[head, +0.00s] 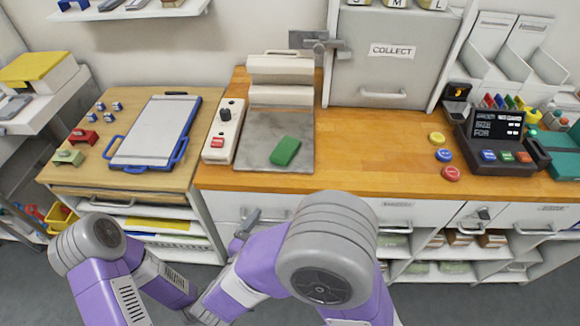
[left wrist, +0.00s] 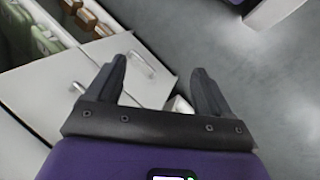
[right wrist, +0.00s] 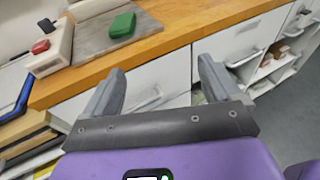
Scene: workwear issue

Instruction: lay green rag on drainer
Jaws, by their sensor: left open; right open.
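A green folded piece (head: 285,151), which looks like the green rag, lies on a grey metal plate (head: 262,125) on the wooden counter; it also shows in the right wrist view (right wrist: 122,25). I cannot clearly identify a drainer; a pale board in a blue frame (head: 150,133) lies on the left bench. My right gripper (head: 249,221) is open and empty, below the counter's front edge before the white drawers; its fingers show in the right wrist view (right wrist: 157,80). My left gripper (left wrist: 158,85) is open and empty, low near white drawer fronts; I cannot make it out in the head view.
A white control box (head: 224,131) with a black knob stands left of the plate. Yellow, blue and red discs (head: 443,155) lie on the counter, left of a dark terminal (head: 495,140). A grey cabinet marked COLLECT (head: 390,65) stands behind. The counter between plate and discs is clear.

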